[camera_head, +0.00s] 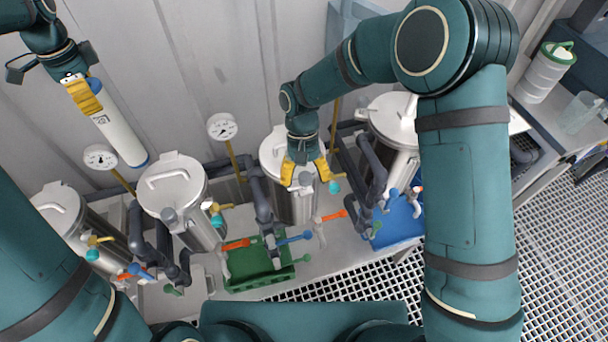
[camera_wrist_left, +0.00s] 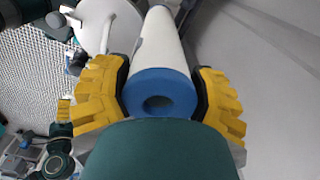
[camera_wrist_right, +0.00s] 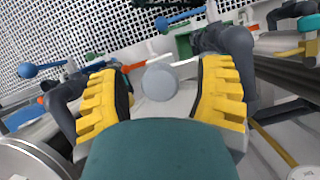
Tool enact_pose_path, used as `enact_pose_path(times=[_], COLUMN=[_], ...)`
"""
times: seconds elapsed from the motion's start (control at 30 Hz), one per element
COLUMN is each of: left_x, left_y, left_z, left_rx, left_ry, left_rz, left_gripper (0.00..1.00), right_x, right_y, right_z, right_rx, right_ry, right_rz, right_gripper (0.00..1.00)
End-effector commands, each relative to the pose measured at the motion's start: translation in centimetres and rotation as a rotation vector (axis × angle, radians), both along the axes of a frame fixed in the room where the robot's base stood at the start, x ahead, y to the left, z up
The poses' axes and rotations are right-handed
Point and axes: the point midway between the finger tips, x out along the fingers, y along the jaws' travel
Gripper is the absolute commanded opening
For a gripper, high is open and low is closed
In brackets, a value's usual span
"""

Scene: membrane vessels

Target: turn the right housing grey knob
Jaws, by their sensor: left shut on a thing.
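My left gripper (camera_head: 85,97) is shut on a white cylinder with blue ends (camera_head: 118,135), held tilted in the air at the upper left. In the left wrist view its blue end (camera_wrist_left: 160,95) with a dark hole sits between the yellow fingers. My right gripper (camera_head: 304,172) is open in front of a steel housing (camera_head: 275,152) right of the picture's middle. A round grey knob (camera_wrist_right: 160,82) shows between its yellow fingers in the right wrist view, with a gap on both sides. The knob (camera_head: 305,179) also shows in the head view.
Other lidded steel housings stand left (camera_head: 178,190) and right (camera_head: 392,118), with dark pipes between them. Gauges (camera_head: 222,127) stand behind. Orange and blue valve handles stick out near a green tray (camera_head: 258,278) and a blue tray (camera_head: 398,228). Grating floor lies in front.

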Motion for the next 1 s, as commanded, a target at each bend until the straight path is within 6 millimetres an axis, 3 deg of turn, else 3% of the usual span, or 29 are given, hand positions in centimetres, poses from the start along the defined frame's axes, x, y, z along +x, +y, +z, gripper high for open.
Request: enact_pose_path(times=[0.37,0.8,1.0], left_x=[0.0,0.0,0.0], left_y=[0.0,0.0,0.0], left_z=[0.0,0.1,0.1], left_rx=[0.001,0.001,0.001], left_ry=[-0.001,-0.001,-0.001], left_rz=[0.0,0.0,0.0], left_gripper=[0.19,0.19,0.19], right_x=[0.4,3.5,4.4], right_y=[0.1,0.5,0.6], right_z=[0.7,8.3,10.5], right_rx=[0.002,0.002,0.001], right_ry=[-0.005,-0.006,-0.003], right_rz=[-0.002,-0.002,-0.001], right_gripper=[0.66,0.66,0.66])
